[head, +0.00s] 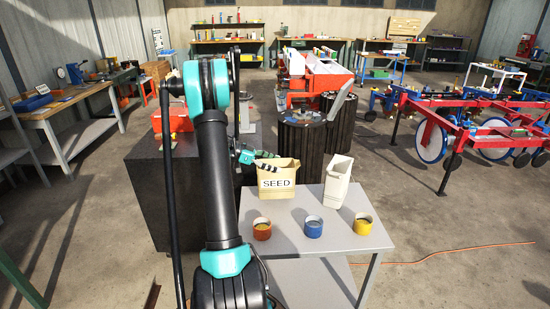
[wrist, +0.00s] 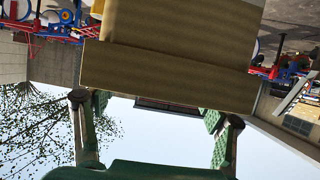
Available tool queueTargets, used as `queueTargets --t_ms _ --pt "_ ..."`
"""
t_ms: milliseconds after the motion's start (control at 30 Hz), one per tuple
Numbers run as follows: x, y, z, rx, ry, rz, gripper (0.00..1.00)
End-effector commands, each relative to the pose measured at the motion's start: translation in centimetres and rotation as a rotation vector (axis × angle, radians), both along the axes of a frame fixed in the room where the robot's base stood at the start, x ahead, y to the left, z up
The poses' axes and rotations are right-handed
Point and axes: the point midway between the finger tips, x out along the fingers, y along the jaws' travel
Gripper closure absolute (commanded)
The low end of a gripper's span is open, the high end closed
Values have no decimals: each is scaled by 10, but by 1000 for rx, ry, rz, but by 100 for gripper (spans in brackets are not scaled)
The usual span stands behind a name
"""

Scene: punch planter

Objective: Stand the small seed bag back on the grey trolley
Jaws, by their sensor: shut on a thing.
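The small seed bag (head: 278,181) is tan with a white SEED label. In the head view it looks upright over the back left part of the grey trolley (head: 310,239); I cannot tell whether its base touches the top.
A white open container (head: 336,184) stands right of the bag. Orange (head: 262,229), blue (head: 313,227) and yellow (head: 363,224) cups stand along the trolley's front. Bare trolley top lies between bag and cups.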

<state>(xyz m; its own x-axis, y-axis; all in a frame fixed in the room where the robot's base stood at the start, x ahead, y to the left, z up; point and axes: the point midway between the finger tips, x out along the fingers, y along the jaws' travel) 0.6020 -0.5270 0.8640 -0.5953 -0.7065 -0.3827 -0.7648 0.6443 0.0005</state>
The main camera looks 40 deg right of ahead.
Motion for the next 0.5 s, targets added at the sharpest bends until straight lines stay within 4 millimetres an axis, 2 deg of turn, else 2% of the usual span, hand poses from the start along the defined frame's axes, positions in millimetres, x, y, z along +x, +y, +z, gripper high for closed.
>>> queueTargets --t_ms 167,400,500 --pt "0 0 -9 -2 1 0 87" --pt "0 0 -38 -2 1 0 87" --pt "0 0 -44 -2 1 0 87"
